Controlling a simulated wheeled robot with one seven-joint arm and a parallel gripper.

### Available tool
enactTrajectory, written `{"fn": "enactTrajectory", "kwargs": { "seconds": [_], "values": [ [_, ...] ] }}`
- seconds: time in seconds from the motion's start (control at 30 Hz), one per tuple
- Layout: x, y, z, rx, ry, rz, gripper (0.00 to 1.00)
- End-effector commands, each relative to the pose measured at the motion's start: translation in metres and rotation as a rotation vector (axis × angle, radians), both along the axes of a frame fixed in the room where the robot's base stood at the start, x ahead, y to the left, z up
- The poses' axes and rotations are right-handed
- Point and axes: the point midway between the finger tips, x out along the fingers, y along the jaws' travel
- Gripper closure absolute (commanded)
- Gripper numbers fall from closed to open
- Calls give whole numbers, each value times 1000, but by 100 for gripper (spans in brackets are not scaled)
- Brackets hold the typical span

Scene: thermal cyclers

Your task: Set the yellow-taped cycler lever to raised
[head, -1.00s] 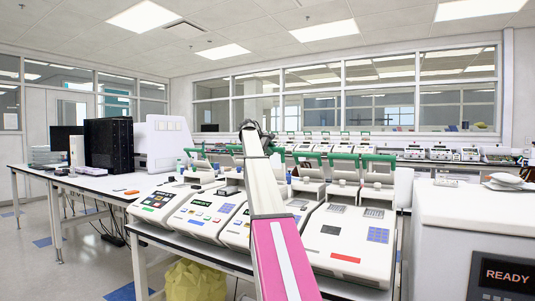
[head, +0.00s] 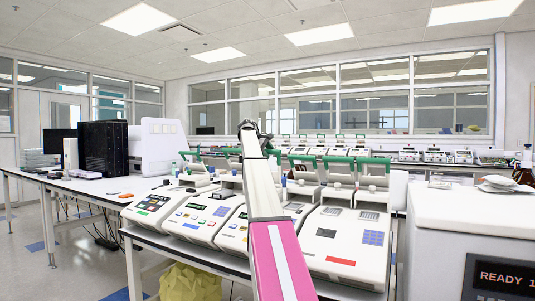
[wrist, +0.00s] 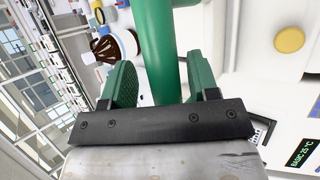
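A row of white cyclers with green lever bars stands on the bench; one is the right-hand cycler (head: 347,245) in the head view. In the wrist view a thick green bar (wrist: 160,40) runs between the two green finger pads of my gripper (wrist: 160,85). The fingers are apart, with a gap beside the bar at the left; contact is not clear. In the head view my gripper (head: 247,128) is small and dark, at the arm's far end.
A yellow round disc (wrist: 289,39) lies on a white surface in the wrist view, near a small display reading BASIC 25 °C (wrist: 305,150). A large white machine (head: 460,225) stands at the right. A black computer tower (head: 104,148) stands on the left bench.

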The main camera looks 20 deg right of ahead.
Motion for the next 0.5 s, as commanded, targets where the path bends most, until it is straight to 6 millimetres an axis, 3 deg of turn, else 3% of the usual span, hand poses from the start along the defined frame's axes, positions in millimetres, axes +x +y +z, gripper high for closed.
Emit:
{"fn": "enactTrajectory", "kwargs": {
  "seconds": [0.27,0.5],
  "values": [
    [-1,3,2,0,0,0,45],
    [-2,20,21,0,-2,0,45]
  ]
}}
